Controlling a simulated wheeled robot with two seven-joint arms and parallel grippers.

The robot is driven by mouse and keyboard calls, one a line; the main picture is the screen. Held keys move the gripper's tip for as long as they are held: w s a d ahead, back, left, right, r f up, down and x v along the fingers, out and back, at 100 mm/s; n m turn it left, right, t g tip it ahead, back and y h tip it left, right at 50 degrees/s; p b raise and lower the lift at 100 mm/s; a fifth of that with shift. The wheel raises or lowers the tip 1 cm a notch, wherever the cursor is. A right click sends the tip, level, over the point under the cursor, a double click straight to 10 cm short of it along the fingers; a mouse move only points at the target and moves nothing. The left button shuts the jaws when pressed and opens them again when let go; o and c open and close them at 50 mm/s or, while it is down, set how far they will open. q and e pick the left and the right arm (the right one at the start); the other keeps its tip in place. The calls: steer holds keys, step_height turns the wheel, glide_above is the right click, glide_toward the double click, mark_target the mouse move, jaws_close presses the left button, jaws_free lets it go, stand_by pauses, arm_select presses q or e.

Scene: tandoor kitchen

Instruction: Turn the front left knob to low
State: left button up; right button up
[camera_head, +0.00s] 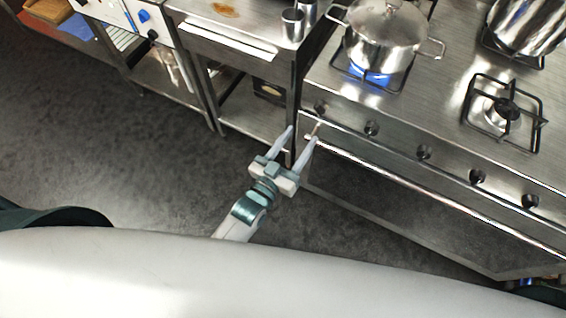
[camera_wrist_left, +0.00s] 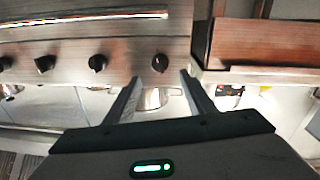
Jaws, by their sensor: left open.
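The stove's front panel carries a row of several dark knobs. The leftmost knob (camera_head: 320,107) sits below the lit left burner; it shows in the left wrist view as the rightmost knob (camera_wrist_left: 160,62), with a small reddish mark. My left gripper (camera_head: 304,129) is open and empty, its fingers pointing at the panel just short of this knob. In the left wrist view my fingertips (camera_wrist_left: 160,78) stand on either side of the knob's line, apart from it. The knob's exact setting is too small to tell. My right gripper is not in view.
A lidded steel pot (camera_head: 385,35) stands over a blue flame (camera_head: 372,76). An empty burner (camera_head: 507,108) and another pot (camera_head: 528,25) are at the right. A long rail (camera_head: 430,195) runs below the knobs. A steel counter with metal cups (camera_head: 292,25) adjoins at the left.

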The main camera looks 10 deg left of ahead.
arm_select(q)
steer(key=b+v, duration=0.1)
steer(key=v, duration=0.7)
stand_by(0.4)
steer(key=s+a+f+g+y, duration=0.1)
steer(key=s+a+f+g, duration=0.2)
steer(key=f, duration=0.8)
steer(key=s+a+f+g+y, duration=0.2)
steer(key=s+f, duration=0.2)
steer(key=f, duration=0.7)
steer(key=s+a+f+g+y, duration=0.1)
steer(key=s+a+f+g, duration=0.2)
steer(key=f, duration=0.8)
steer(key=s+a+f+g+y, duration=0.1)
steer(key=s+a+f+g, duration=0.2)
steer(key=s+a+f, duration=0.2)
steer(key=s+a+f+g+y, duration=0.1)
steer(key=s+a+f+g, duration=0.3)
steer(key=s+f, duration=0.8)
steer(key=s+a, duration=0.1)
steer(key=s, duration=0.7)
steer(key=shift+s+a+f+g+y, duration=0.15)
steer(key=shift+s+a+g+y, duration=0.05)
steer(key=shift+g+y, duration=0.1)
